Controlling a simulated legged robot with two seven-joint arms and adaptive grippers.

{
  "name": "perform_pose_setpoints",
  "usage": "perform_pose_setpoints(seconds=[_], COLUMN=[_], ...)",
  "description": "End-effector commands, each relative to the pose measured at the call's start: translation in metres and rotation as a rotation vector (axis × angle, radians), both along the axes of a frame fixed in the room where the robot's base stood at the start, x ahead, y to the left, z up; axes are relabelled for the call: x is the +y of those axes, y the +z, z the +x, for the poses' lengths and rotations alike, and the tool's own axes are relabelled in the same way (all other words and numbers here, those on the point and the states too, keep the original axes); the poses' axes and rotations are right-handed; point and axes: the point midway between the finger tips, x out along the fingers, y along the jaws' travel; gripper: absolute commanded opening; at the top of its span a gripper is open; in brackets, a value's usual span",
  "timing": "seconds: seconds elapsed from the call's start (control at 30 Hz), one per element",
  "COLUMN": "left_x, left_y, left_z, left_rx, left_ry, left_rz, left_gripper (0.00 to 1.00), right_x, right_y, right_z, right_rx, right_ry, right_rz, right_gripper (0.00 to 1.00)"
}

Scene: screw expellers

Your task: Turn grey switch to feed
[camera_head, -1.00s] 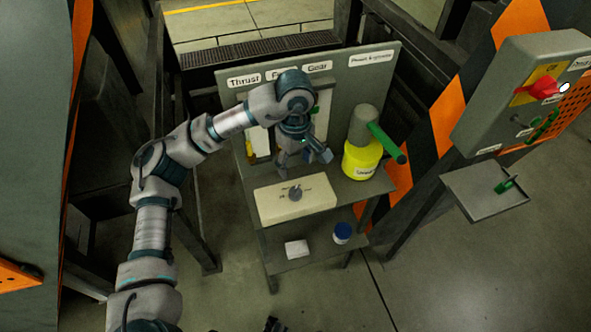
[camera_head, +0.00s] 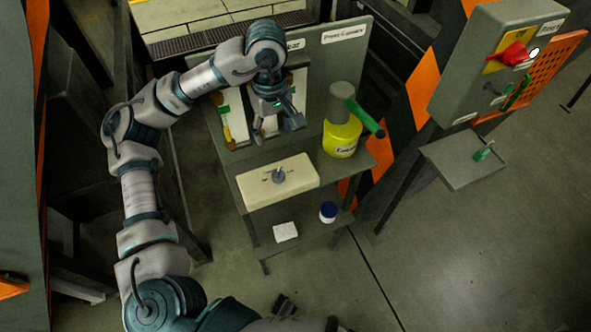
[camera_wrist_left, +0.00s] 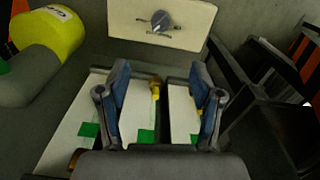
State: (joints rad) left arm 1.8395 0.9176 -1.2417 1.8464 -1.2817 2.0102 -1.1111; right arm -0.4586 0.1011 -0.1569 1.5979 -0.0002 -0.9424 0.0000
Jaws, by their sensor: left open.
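A grey round knob (camera_head: 278,176) sits on top of a cream box (camera_head: 300,185) at the front of the shelf table. It shows in the left wrist view (camera_wrist_left: 162,20) at the top, with small lettering around it too small to read. My left gripper (camera_head: 278,132) is open and empty, fingers down, behind the cream box and apart from the knob. In the left wrist view its fingers (camera_wrist_left: 160,70) stand apart, over white strips with green patches.
A yellow container (camera_head: 340,138) with a green-handled grey top stands right of the box. A labelled panel (camera_head: 348,60) rises behind. A white block (camera_head: 286,232) and a blue-lidded jar (camera_head: 327,212) are on the lower shelf. The cabinet (camera_head: 460,60) has a red switch (camera_head: 513,54).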

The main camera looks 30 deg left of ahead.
Motion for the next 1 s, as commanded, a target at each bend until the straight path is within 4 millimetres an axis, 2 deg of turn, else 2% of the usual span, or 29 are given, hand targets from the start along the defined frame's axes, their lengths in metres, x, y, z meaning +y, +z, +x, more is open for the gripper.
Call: perform_pose_setpoints(seconds=[0.03, 0.1, 0.2, 0.63, 0.8, 1.0], left_x=[0.001, 0.001, 0.0, 0.0, 0.0, 0.0], left_y=[-0.004, -0.012, -0.03, -0.12, -0.15, -0.169], left_z=[-0.001, 0.0, 0.0, -0.001, -0.001, -0.001], left_rx=[0.003, 0.004, 0.007, 0.008, 0.003, 0.002], left_ry=[0.0, -0.001, -0.002, 0.0, 0.002, 0.0], left_rz=[-0.001, -0.001, 0.0, 0.001, 0.001, 0.001], left_gripper=[0.66, 0.66, 0.66, 0.66, 0.66, 0.66], right_x=[0.0, 0.003, 0.003, 0.003, 0.003, 0.002], right_y=[-0.001, 0.013, 0.026, 0.105, 0.119, 0.127], right_z=[0.001, 0.017, 0.023, 0.035, 0.035, 0.034], right_rx=[0.002, -0.027, -0.035, -0.056, -0.058, -0.059], right_ry=[0.0, 0.0, -0.002, -0.011, -0.012, -0.012], right_rz=[0.0, 0.004, 0.006, 0.006, 0.007, 0.007], right_gripper=[0.4, 0.4, 0.4, 0.4, 0.4, 0.4])
